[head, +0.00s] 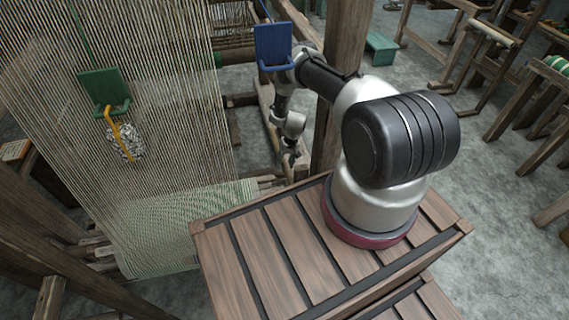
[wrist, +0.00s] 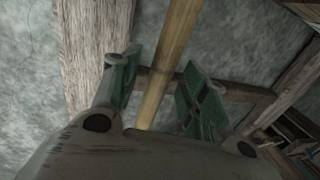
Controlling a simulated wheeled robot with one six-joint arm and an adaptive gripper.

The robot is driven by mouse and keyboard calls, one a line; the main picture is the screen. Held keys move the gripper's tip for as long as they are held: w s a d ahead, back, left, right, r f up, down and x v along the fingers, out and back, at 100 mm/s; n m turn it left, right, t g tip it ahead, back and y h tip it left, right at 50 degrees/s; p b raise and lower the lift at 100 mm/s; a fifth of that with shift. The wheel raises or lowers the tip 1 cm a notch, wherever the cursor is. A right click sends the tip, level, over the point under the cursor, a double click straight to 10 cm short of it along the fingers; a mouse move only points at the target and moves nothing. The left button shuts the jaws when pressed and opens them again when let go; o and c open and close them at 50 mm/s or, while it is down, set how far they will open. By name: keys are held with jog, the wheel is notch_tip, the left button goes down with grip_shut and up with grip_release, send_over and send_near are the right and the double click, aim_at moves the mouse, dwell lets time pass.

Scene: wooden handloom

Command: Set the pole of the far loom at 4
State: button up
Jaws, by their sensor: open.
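In the wrist view a pale wooden pole (wrist: 168,60) runs from the top edge down between the two green-padded fingers of my gripper (wrist: 157,70). The fingers are open, one on each side of the pole, and neither is clearly closed on it. Whether the pole lies between the pads or beyond them I cannot tell. In the head view my gripper (head: 290,158) points down beside a wooden loom post (head: 338,85), low near the loom frame. The pole cannot be made out there, and no number 4 is legible.
Warp threads (head: 130,60) fill the left, with a green plate (head: 102,88) and a yellow hook (head: 118,128) in front. A blue plate (head: 273,42) hangs near my arm. A slatted wooden top (head: 265,255) is in front. More wooden frames (head: 470,50) stand right, with open floor between.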

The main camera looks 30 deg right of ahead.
jog(key=shift+a+f, duration=0.1)
jog(key=shift+f, duration=0.25)
grip_shut()
jog(key=shift+g, duration=0.8)
jog(key=shift+d+x, duration=0.2)
jog(key=shift+x, duration=0.8)
jog(key=shift+d+x, duration=0.2)
jog(key=shift+x, duration=0.8)
grip_release()
